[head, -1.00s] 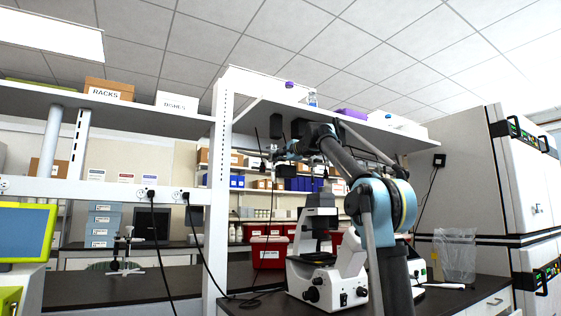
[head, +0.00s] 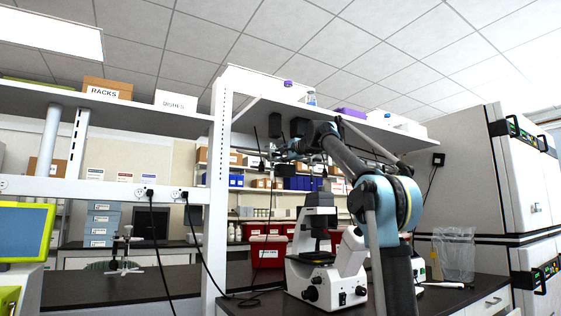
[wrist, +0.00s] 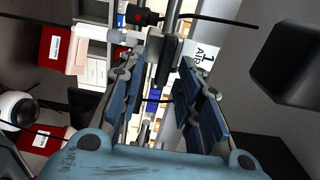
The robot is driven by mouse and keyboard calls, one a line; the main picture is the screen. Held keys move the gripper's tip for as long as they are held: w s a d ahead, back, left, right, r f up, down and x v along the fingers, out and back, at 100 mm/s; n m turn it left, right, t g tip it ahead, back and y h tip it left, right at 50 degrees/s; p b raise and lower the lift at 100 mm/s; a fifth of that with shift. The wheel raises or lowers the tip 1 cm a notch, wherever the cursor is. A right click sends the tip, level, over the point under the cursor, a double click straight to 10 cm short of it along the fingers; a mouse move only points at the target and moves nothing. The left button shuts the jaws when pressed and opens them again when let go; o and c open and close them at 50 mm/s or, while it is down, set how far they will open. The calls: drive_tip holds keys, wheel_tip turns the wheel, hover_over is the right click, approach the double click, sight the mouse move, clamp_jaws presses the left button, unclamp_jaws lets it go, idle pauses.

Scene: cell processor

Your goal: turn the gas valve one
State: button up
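In the wrist view, a metal pipe with a dark grey block (wrist: 163,62) at its end, which looks like the gas valve's handle, lies between and just beyond my fingertips. A white label reading "AIR" and "1" (wrist: 201,56) is right beside it. My gripper (wrist: 163,75) is open, with one blue finger on each side of the block. I cannot tell whether either finger touches it. In the head view, my gripper (head: 287,149) is small, under the overhead shelf, and the valve cannot be made out clearly there.
A black fitting with a red mark (wrist: 137,17) and a cable is near the pipe. A large dark box (wrist: 287,62) is close on the right of the wrist view. Below my arm stands a microscope (head: 322,275); the white shelf upright (head: 217,190) is to the left.

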drive_tip(key=v, duration=1)
drive_tip(key=shift+d, duration=0.15)
